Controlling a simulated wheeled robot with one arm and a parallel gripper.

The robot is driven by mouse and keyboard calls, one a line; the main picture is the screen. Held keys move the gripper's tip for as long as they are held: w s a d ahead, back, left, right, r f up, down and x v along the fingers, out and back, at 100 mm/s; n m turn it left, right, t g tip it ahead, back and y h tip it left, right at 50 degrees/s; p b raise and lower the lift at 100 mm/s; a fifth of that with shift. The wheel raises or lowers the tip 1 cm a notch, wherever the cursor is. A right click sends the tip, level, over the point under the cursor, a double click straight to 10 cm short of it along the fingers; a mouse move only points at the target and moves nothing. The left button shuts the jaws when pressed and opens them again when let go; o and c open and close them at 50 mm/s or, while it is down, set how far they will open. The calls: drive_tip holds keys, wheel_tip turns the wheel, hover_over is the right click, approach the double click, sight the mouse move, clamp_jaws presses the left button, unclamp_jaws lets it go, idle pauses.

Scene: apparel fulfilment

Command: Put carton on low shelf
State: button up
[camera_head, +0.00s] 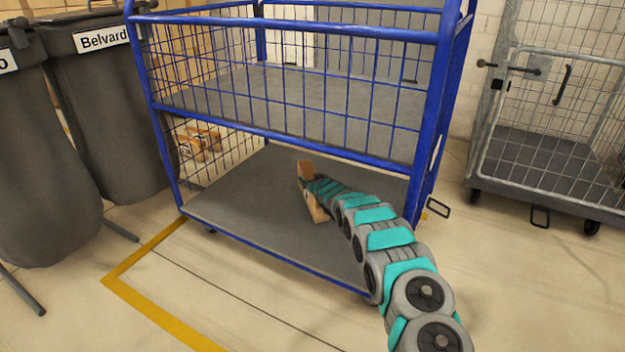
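A brown carton (317,208) shows at the far end of my arm, over the low shelf (240,205) of the blue cart. Part of it sticks out above the arm's end and part below; the arm hides its middle. I cannot tell whether the carton touches the shelf or is just above it. My gripper (304,186) is at the carton, mostly hidden behind my own arm links, so its fingers cannot be made out. The low shelf is a flat grey deck with a blue edge, bare apart from the carton area.
The blue cart's mesh front panel and upper shelf (300,95) stand above the low shelf. Small cartons (200,142) show through the left mesh. Grey bins (100,100) stand at left, a grey mesh cage trolley (550,165) at right. Yellow tape (150,305) marks the floor.

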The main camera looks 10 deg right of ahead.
drive_tip(key=shift+r, duration=0.1)
drive_tip(key=shift+s, duration=0.45)
drive_tip(key=v, duration=0.9)
drive_tip(key=shift+s+d+r, duration=0.1)
drive_tip(key=shift+s+r, duration=0.05)
drive_tip(key=shift+r, duration=0.15)
drive_tip(key=shift+v, duration=0.8)
drive_tip(key=shift+f, duration=0.1)
